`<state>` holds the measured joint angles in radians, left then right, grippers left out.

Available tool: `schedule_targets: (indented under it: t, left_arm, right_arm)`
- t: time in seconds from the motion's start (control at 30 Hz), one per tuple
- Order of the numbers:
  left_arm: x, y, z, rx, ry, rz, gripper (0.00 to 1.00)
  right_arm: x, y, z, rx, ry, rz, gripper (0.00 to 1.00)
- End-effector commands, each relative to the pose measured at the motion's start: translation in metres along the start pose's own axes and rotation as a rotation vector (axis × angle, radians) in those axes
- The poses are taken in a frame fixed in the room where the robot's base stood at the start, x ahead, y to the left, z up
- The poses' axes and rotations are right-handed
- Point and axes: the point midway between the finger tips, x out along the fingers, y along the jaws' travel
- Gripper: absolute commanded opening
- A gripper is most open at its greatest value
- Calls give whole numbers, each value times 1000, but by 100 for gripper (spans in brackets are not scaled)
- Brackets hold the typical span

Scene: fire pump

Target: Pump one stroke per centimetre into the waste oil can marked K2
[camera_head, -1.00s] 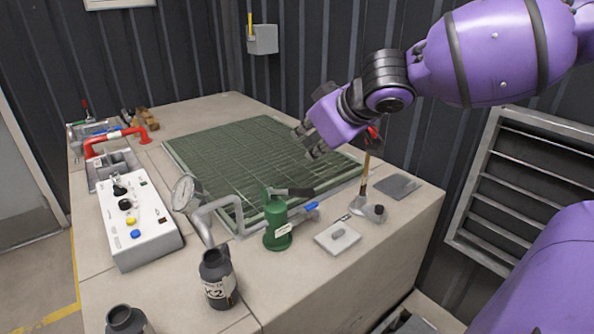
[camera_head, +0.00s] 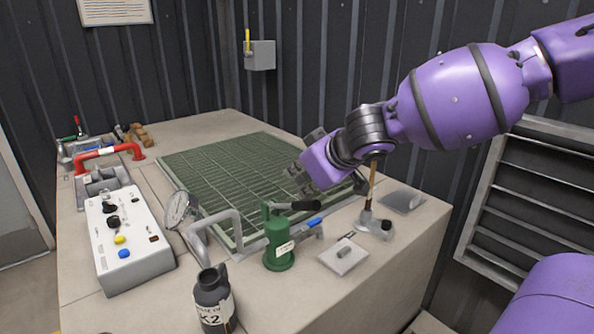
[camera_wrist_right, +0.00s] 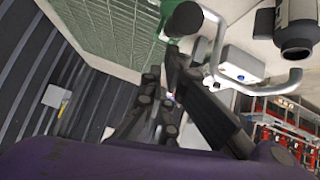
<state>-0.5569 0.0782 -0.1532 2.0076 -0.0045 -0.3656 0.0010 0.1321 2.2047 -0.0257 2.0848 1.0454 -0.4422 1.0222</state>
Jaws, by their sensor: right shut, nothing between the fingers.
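The waste oil can marked K2 (camera_head: 214,300) is dark grey with a white label and stands at the front of the bench; a dark can also shows in the right wrist view (camera_wrist_right: 296,32). The green hand pump (camera_head: 279,243) stands right of it, its dark handle (camera_head: 300,206) pointing right. A grey bent pipe (camera_head: 214,222) runs from beside the pump towards the can. My right gripper (camera_head: 299,184) is shut and empty, above the grate just behind the pump handle. Whether it touches the handle is unclear. My left gripper is out of view.
A green grate (camera_head: 225,170) covers the bench's middle. A white control box (camera_head: 130,245) and a round gauge (camera_head: 178,208) stand left. A wooden-handled tool (camera_head: 370,195) stands upright right of the pump, near a small plate (camera_head: 343,256). A louvred vent (camera_head: 525,200) is at right.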

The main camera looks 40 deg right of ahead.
Motion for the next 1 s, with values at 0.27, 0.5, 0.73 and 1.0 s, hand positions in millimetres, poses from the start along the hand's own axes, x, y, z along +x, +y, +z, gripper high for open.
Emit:
schedule_targets:
  t: [0.27, 0.5, 0.73, 1.0]
  left_arm:
    - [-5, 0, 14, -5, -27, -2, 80]
    - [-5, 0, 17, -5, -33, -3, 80]
    - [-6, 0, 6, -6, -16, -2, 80]
    - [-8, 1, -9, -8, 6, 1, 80]
  right_arm:
    - [1, 0, 4, -1, 0, 0, 0]
    - [0, 0, 5, 1, 3, 0, 0]
    - [-2, 5, 13, 6, 29, 6, 0]
    - [4, -2, 26, 11, 114, 16, 0]
